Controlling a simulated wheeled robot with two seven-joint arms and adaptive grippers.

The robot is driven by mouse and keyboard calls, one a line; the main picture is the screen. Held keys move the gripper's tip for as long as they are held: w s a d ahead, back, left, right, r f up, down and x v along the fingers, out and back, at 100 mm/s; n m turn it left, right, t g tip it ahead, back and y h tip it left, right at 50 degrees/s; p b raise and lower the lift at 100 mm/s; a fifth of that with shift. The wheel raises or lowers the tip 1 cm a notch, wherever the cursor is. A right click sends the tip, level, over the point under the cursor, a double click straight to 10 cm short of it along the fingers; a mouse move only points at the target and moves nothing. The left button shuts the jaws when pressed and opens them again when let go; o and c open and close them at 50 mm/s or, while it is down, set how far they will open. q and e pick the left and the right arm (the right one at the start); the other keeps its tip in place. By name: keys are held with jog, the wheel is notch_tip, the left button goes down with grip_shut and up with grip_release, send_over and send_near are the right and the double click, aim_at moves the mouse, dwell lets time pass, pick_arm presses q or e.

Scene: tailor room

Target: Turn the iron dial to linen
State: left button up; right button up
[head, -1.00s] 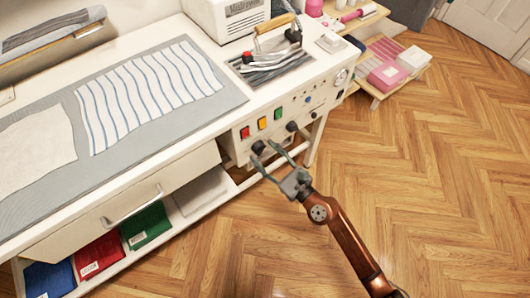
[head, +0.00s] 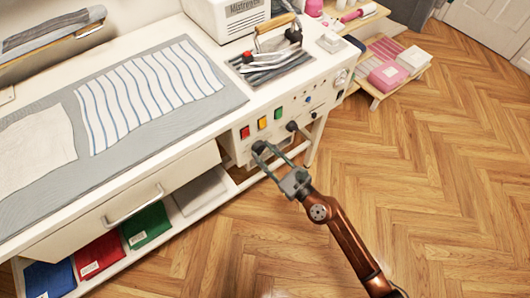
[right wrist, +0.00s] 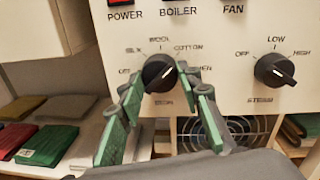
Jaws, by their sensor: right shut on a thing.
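The iron dial (right wrist: 158,73) is a round black knob with a white pointer line, on the white front panel. Its labels run from OFF through silk, wool and cotton to linen, which is partly hidden by a finger. The pointer appears to slant up and right, toward the cotton side. My right gripper (right wrist: 161,84) is shut on the dial, with one green finger on each side. In the head view the right gripper (head: 271,158) reaches the panel from the lower right, at the dial (head: 258,147). My left gripper is not in view.
The black steam dial (right wrist: 274,70) is close on the right. Red, yellow and green switches (head: 262,123) sit above the dial. The iron (head: 275,45) rests on the worktop above. A fan grille (right wrist: 225,135) lies below. The wood floor (head: 420,200) is open.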

jog(key=shift+f+m+t+p, duration=0.15)
jog(key=shift+m+p, duration=0.3)
jog(key=shift+m, duration=1.9)
jog(key=shift+r+m+t+p, duration=0.15)
jog(key=shift+m+p, duration=0.3)
jog(key=shift+m, duration=1.9)
jog(key=o, duration=0.9)
jog(key=shift+f, duration=0.1)
jog(key=shift+o, duration=1.3)
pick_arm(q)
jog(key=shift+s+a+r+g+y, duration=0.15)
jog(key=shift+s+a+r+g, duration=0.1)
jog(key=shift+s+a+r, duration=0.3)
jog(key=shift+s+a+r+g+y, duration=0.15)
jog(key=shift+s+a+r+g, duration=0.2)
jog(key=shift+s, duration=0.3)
pick_arm(e)
jog(key=v, duration=1.2)
